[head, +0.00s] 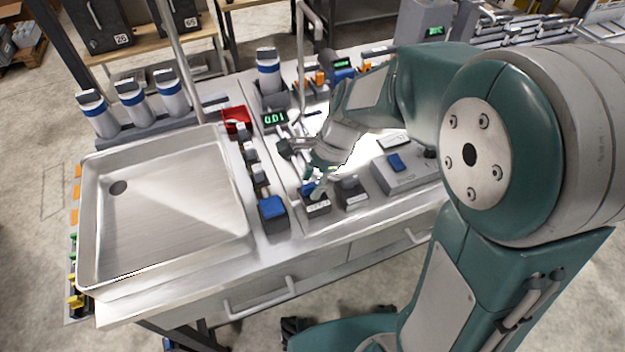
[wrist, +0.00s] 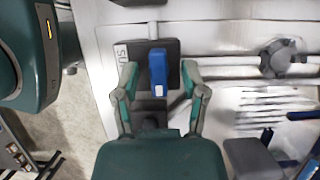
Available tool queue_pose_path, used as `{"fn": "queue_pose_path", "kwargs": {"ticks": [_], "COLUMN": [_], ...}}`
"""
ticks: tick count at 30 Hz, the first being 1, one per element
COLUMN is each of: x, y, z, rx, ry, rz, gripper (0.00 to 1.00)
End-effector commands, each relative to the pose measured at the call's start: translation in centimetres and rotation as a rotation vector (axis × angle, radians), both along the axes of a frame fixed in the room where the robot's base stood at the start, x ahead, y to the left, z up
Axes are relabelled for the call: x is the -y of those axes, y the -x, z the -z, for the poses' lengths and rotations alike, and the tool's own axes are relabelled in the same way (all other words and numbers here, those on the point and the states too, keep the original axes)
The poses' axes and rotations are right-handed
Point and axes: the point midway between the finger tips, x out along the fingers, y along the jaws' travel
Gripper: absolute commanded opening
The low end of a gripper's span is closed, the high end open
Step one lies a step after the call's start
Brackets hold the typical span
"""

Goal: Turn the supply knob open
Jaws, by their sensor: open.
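The supply knob (wrist: 157,70) is a blue lever on a dark square base, with a label partly reading "SU" beside it in the wrist view. Its lever points along the picture's vertical, with a white mark at the near end. My gripper (wrist: 160,78) is open, with one finger on each side of the knob and gaps showing between. In the head view my gripper (head: 316,183) is low over a small labelled box at the counter's front, and a bit of blue (head: 308,188) shows beside the fingers. The fingers hide most of that knob.
A steel basin (head: 170,210) fills the counter's left. A blue-topped block (head: 271,208) stands left of my gripper, and a dark knob box (head: 351,192) close to its right. Behind are a green display (head: 274,118), a red tray (head: 236,120) and several white-blue dispensers.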

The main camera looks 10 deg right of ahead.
Motion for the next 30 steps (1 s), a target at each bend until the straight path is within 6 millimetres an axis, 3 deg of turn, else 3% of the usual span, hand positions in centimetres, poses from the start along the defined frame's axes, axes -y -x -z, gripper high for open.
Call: {"fn": "queue_pose_path", "kwargs": {"ticks": [3,6,7,20,30], "x": [0.01,0.01,0.01,0.00,-0.08], "y": [0.01,0.01,0.00,-0.06,-0.15], "z": [-0.01,-0.02,-0.02,-0.02,-0.02], "rx": [0.000,0.000,0.000,0.001,0.001], "ry": [0.000,0.000,0.000,0.000,0.000], "rz": [0.000,0.000,0.000,-0.029,-0.232], "gripper": [0.51,0.07,0.00,0.00,0.00]}}
